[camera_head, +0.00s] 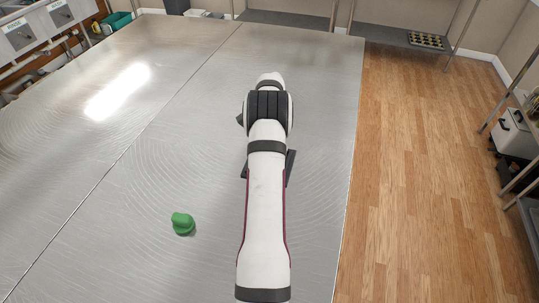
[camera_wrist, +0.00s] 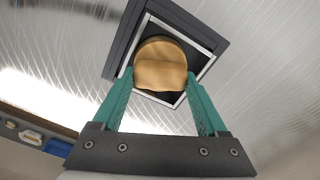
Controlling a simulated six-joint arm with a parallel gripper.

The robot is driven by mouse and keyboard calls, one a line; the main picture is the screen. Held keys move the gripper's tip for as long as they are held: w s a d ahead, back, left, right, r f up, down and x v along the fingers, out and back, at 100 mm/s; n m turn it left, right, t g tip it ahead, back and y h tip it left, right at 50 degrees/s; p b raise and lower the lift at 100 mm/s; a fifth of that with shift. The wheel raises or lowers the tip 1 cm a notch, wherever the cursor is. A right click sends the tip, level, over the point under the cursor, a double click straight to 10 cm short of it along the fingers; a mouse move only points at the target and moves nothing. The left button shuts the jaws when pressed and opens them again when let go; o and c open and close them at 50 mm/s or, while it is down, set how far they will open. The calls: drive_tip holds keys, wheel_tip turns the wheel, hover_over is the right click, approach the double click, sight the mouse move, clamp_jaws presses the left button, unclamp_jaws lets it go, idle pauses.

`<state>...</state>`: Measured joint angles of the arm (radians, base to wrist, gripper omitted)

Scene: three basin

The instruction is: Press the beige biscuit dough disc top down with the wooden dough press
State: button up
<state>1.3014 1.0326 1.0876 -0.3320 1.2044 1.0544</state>
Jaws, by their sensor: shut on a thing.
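The wooden dough press (camera_wrist: 160,62) shows in the wrist view as a round, tan, wood-grained top between the teal fingers. My gripper (camera_wrist: 160,76) is shut on it, one finger on each side. The press is over a dark square tray (camera_wrist: 203,33) with a light inner edge; I cannot tell whether it touches anything beneath. No beige dough disc can be made out; the press and fingers cover much of the tray's inside. In the head view my arm hides the gripper and press, and only dark edges of the tray (camera_head: 291,166) show beside it.
A small green object (camera_head: 183,224) stands on the metal table (camera_head: 150,175), left of my arm. The table's right edge is close to the tray, with wooden floor beyond. Much of the table's left side is clear. A teal bin (camera_head: 117,22) is at the far left corner.

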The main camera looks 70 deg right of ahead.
drive_tip(key=shift+r, duration=1.45)
drive_tip(key=shift+r, duration=0.1)
wheel_tip(320, 180, up, 6)
drive_tip(key=shift+f, duration=0.1)
